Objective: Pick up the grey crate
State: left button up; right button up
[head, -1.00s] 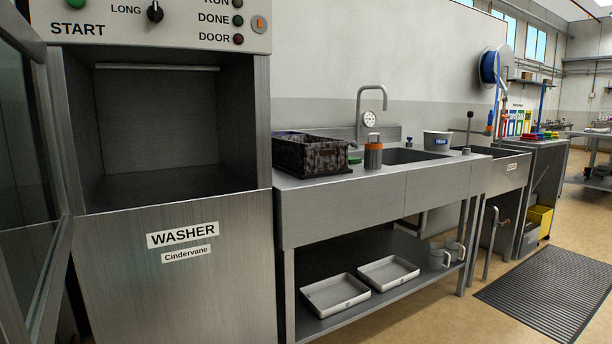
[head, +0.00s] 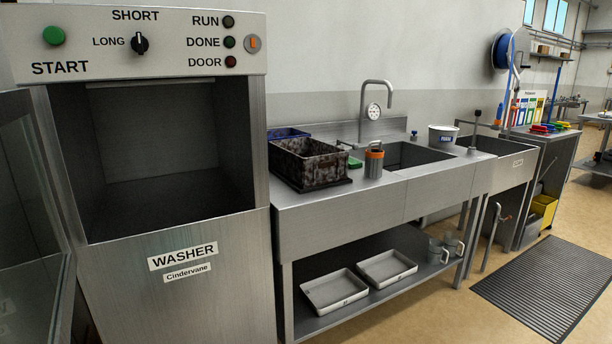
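An open-topped crate (head: 310,169) stands at the left end of the steel sink counter, just right of the washer. Its walls are mottled dark grey and brown, as if soiled, and a dark flat piece shows under it. It is the only greyish crate I see. A blue crate (head: 288,133) sits behind it, mostly hidden. Neither of my grippers is in view.
The washer (head: 180,262) stands open at left, its glass door (head: 30,190) swung out. An orange-topped canister (head: 374,160) and the sink tap (head: 378,95) are right of the crate. Two shallow trays (head: 334,288) lie on the lower shelf. Floor mat (head: 550,290) at right.

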aim_at(308, 162)
jog(key=i+l+u, duration=0.1)
jog(key=i+l, duration=0.35)
jog(key=i+l+u, duration=0.15)
jog(key=i+l, duration=0.25)
jog(key=i+l+u, duration=0.1)
jog(key=i+l, duration=0.3)
jog(key=l, duration=0.25)
